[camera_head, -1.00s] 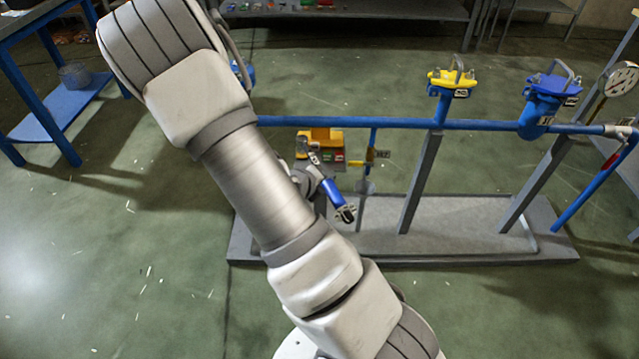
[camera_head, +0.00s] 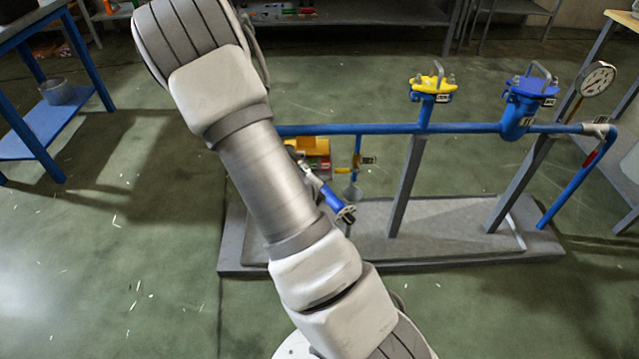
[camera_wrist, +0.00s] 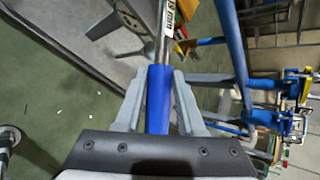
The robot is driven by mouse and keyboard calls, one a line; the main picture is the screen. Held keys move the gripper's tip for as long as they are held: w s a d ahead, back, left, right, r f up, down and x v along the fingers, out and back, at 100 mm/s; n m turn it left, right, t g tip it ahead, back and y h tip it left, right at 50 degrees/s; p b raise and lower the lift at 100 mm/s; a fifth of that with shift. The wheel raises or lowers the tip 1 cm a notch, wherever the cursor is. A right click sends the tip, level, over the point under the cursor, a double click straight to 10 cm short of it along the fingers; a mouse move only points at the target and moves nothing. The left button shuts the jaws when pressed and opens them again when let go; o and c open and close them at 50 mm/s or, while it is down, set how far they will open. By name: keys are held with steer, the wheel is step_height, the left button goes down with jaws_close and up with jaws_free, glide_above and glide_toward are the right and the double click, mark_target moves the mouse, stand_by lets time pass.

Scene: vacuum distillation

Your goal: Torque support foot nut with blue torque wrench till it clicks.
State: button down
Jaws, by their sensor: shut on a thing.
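The blue torque wrench (camera_head: 325,196) shows beside my arm in the head view, tilted, over the left part of the rig's base. In the wrist view its blue handle (camera_wrist: 159,105) lies between the two grey fingers of my gripper (camera_wrist: 159,80), which is shut on it. The grey shaft runs away from the handle and carries a white label (camera_wrist: 169,16) reading "19 mm". The wrench's far end is cut off at the top of the wrist view. I cannot make out the support foot nut or tell whether the wrench touches it.
The rig's grey base (camera_head: 460,258) carries grey posts and a blue pipe (camera_head: 370,129). A yellow-topped fitting (camera_head: 430,84), a blue-topped one (camera_head: 530,88) and a gauge (camera_head: 597,79) stand above the pipe. A blue table (camera_head: 30,130) is at left. The front floor is open.

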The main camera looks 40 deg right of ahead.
steer(key=shift+w+a+m+g+h+p, duration=0.25)
steer(key=shift+a+m+p, duration=0.2)
steer(key=shift+a+p, duration=0.25)
steer(key=shift+a+m+g+h+p, duration=0.15)
steer(key=shift+a+m+g+p, duration=0.3)
steer(key=shift+p, duration=0.3)
steer(key=shift+a+r, duration=0.1)
steer(key=a+m+p, duration=0.1)
steer(key=p, duration=0.2)
steer(key=w+a+m+g+p, duration=0.1)
steer(key=a+p, duration=0.1)
steer(key=p, duration=0.1)
steer(key=shift+g+h, duration=0.3)
steer(key=shift+h, duration=0.1)
steer(key=shift+w, duration=0.1)
